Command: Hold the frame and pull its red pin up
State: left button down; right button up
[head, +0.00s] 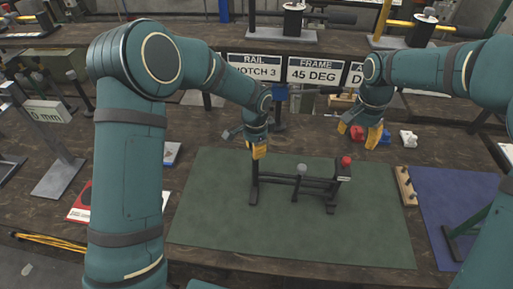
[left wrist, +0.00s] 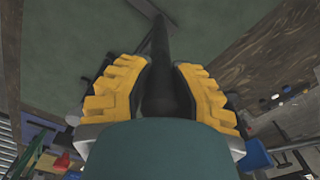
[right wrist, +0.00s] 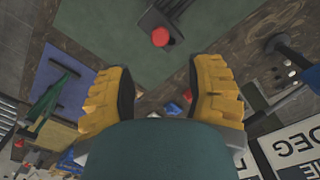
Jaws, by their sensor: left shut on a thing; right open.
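The dark frame (head: 318,187) stands on the green mat (head: 215,215) in the middle of the bench. Its red pin (head: 346,160) sits on top of the post at its right end; the red top also shows in the right wrist view (right wrist: 161,37). My left gripper (head: 258,153) is shut on the frame's left upright post, and the dark post shows between its yellow fingers in the left wrist view (left wrist: 160,85). My right gripper (head: 367,140) is open and empty, above the bench behind and to the right of the red pin.
A wooden block with pegs (head: 405,186) lies along the mat's right edge, beside a blue mat (head: 455,200). Signs reading "NOTCH 3" (head: 254,68) and "45 DEG" (head: 315,72) hang at the back.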

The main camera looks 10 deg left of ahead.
aim_at(347, 159)
jog(key=shift+s+d+f, duration=0.1)
jog(key=shift+s+f, duration=0.1)
jog(key=shift+f, duration=0.15)
jog(key=s+f+m+g+y, duration=0.1)
jog(key=f+y, duration=0.1)
jog(key=d+f+m+g+y, duration=0.1)
jog(key=f+m+y, duration=0.1)
jog(key=y, duration=0.1)
jog(key=s+d+f+m+g+y, duration=0.1)
jog(key=f+y, duration=0.1)
jog(key=shift+s+f+m+g, duration=0.25)
jog(key=shift+s+m+g, duration=0.05)
jog(key=shift+g, duration=0.1)
jog(key=w+d+f+m+t+y, duration=0.1)
jog(key=d+f+m+t+y, duration=0.2)
jog(key=d+m+t+y, duration=0.55)
jog(key=a, duration=0.3)
jog(key=w+a+g+y, duration=0.1)
jog(key=a, duration=0.3)
jog(key=w+a+y, duration=0.1)
jog(key=a, duration=0.2)
jog(key=shift+a+m+g, duration=0.25)
jog(key=shift+a+m, duration=0.1)
jog(key=shift+a, duration=0.05)
grip_shut()
